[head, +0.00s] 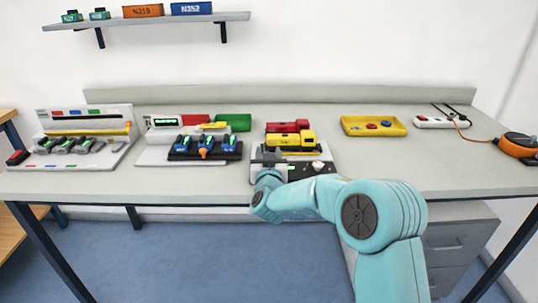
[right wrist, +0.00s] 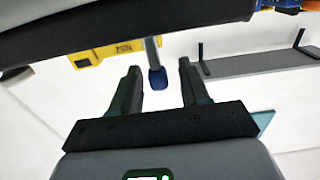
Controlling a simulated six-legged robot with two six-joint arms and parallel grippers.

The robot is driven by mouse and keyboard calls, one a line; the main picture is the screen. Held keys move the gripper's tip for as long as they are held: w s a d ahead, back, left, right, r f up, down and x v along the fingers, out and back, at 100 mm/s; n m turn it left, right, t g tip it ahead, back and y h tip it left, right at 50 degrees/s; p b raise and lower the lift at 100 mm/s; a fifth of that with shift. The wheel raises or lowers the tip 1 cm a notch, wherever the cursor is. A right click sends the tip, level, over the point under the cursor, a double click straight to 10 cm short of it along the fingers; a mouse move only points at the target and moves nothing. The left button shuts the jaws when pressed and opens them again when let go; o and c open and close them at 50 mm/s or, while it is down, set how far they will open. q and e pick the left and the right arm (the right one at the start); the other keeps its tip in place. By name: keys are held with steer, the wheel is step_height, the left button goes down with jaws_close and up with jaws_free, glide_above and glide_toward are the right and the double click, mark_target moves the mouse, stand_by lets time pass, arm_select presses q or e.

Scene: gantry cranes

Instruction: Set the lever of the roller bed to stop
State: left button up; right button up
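The roller bed (head: 325,158) is a low grey unit at the middle of the table, with a yellow locomotive (head: 290,142) on it. The locomotive also shows in the right wrist view (right wrist: 98,52). A grey lever with a blue tip (right wrist: 157,78) shows in the right wrist view. My right gripper (head: 270,156) is at the left front of the roller bed and hides part of it. In the right wrist view its fingers (right wrist: 160,82) stand apart with the blue tip between them and gaps on both sides. The lever's marked positions cannot be read. My left gripper is out of view.
A red locomotive (head: 287,126) stands behind the yellow one. To the left are a dark tray (head: 180,154) of tools and a white stand (head: 120,112). A yellow tray (head: 350,127) and an orange reel (head: 516,145) lie to the right. The table's right front is clear.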

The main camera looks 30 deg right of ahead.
steer(key=b+v, duration=0.1)
steer(key=v, duration=1.5)
steer(key=shift+s+a, duration=0.1)
steer(key=shift+a, duration=0.05)
